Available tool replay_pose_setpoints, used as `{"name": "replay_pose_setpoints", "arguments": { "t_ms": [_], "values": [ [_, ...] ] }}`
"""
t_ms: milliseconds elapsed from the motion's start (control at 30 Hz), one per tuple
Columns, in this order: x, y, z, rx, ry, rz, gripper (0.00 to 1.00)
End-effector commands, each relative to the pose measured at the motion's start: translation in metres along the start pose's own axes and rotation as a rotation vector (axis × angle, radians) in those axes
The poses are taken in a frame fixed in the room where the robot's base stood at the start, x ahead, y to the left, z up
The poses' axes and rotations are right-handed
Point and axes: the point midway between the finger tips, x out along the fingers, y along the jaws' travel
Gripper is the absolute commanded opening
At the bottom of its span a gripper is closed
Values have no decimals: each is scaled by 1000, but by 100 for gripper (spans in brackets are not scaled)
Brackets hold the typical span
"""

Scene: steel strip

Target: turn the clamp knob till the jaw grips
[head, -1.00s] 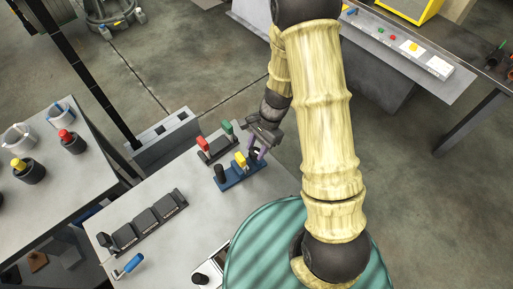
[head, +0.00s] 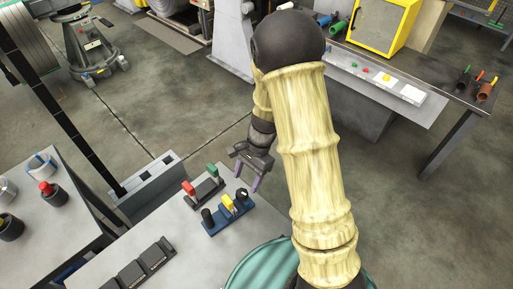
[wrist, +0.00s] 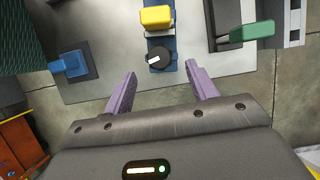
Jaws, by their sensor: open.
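A black round knob with a white pointer mark (wrist: 158,58) sits at the near end of a narrow blue base. In the head view the same knob (head: 243,194) is at the right end of the blue base (head: 213,229), beside a yellow-topped lever (head: 227,203) and a black upright grip (head: 208,217). My gripper (head: 248,177) is open, with nothing between its purple fingers. In the wrist view my gripper (wrist: 160,69) has its fingers spread either side of the line to the knob, apart from it. I cannot make out a clamp jaw or its gap.
Red and green levers (head: 188,188) stand on a dark base just behind the blue one. In the wrist view a green handle (wrist: 253,31) is right and a blue handle (wrist: 70,65) left. Black panels (head: 145,264) lie on the grey bench. Open floor lies beyond its edge.

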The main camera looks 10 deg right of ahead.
Motion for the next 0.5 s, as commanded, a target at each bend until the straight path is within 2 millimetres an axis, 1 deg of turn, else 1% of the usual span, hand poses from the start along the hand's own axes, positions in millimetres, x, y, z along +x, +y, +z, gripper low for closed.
{"name": "replay_pose_setpoints", "arguments": {
  "t_ms": [33, 100, 500],
  "values": [
    [-11, -1, -1, -2, 4, -5, 57],
    [-25, -1, -1, -2, 3, -5, 57],
    [-103, -1, -1, 0, 4, -4, 57]
  ]
}}
